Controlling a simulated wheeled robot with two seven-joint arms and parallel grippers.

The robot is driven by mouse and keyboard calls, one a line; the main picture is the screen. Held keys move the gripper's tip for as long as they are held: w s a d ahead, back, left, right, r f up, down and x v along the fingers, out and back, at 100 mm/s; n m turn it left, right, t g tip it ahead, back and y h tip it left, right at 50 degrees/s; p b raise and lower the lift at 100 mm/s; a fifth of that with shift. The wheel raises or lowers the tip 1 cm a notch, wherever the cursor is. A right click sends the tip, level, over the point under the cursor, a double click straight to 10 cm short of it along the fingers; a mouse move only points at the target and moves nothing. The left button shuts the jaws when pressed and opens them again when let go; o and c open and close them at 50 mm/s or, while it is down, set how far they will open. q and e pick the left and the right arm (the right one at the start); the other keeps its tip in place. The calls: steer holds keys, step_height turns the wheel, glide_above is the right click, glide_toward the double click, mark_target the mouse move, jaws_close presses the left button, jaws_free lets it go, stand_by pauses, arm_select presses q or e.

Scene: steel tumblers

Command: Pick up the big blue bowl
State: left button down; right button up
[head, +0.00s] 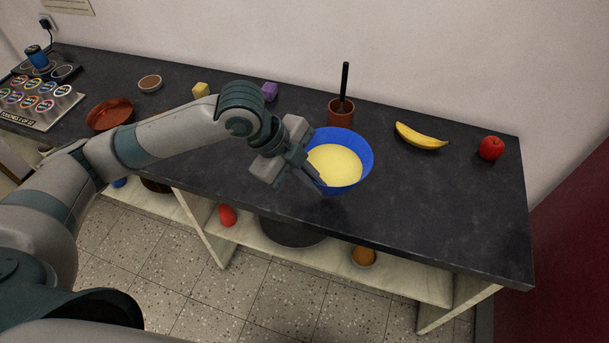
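The big blue bowl (357,145) stands on the dark counter, right of its middle, with a pale yellow filling inside. My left gripper (317,181) is at the bowl's left, near side, its fingers at the rim. The fingers overlap the bowl's edge in this view, and I cannot tell whether they are closed on the rim or only beside it. The gripper body hides the left part of the bowl. My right gripper is not in view.
A brown cup with a dark handle (341,108) stands close behind the bowl. A banana (420,137) and a red apple (491,148) lie to the right. A reddish-brown dish (109,114) is at the left. The counter's right front (450,210) is clear.

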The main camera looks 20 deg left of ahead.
arm_select(q)
steer(key=shift+s+d+r, duration=0.85)
steer(key=shift+s, duration=0.1)
